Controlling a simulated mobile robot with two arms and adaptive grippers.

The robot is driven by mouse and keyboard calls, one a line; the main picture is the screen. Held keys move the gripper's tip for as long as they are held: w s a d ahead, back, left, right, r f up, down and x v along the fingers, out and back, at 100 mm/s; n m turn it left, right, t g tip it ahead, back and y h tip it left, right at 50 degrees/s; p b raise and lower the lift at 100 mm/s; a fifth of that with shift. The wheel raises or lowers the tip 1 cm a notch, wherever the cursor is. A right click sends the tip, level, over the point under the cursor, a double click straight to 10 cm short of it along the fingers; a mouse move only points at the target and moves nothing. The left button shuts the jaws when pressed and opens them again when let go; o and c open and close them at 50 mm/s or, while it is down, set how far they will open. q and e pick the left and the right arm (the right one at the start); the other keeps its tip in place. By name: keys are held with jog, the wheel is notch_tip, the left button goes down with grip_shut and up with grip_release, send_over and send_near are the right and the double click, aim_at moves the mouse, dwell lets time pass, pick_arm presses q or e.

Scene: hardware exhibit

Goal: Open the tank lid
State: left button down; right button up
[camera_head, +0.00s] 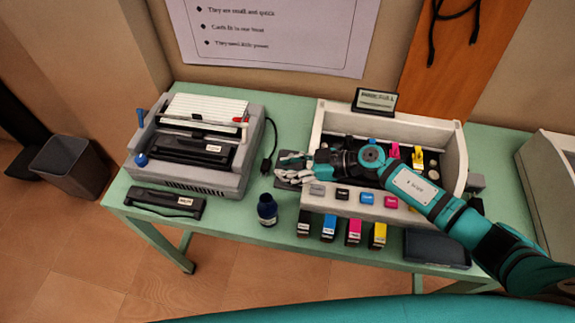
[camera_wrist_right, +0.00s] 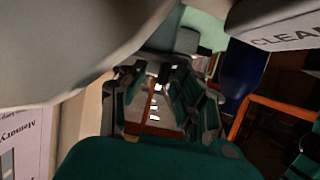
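A cream printer-like machine (camera_head: 457,150) with an open top stands on the right half of the table. Along its front ledge are small labelled caps: grey (camera_head: 317,189), black (camera_head: 342,194), blue (camera_head: 366,198) and magenta (camera_head: 391,202). Which is the tank lid I cannot tell. Upright yellow (camera_head: 418,157) and magenta (camera_head: 394,151) pieces stand inside the machine, partly behind my arm. My right gripper (camera_head: 283,164) is at the machine's left side, above a dark grey plate (camera_head: 285,184). Its fingers look apart and empty in the wrist view (camera_wrist_right: 155,108). My left gripper is not in view.
A grey binding machine (camera_head: 215,183) stands left, with a black punch (camera_head: 165,203) before it. A dark blue bottle (camera_head: 267,210) and several ink boxes (camera_head: 328,228) stand at the front edge. A dark case (camera_head: 436,248) lies front right. A sign (camera_head: 374,101) stands behind.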

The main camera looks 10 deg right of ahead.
aim_at(290, 166)
jog(key=shift+a, duration=0.1)
jog(key=c, duration=0.5)
grip_shut()
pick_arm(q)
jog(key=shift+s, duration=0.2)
pick_arm(e)
jog(key=shift+w+r, duration=0.1)
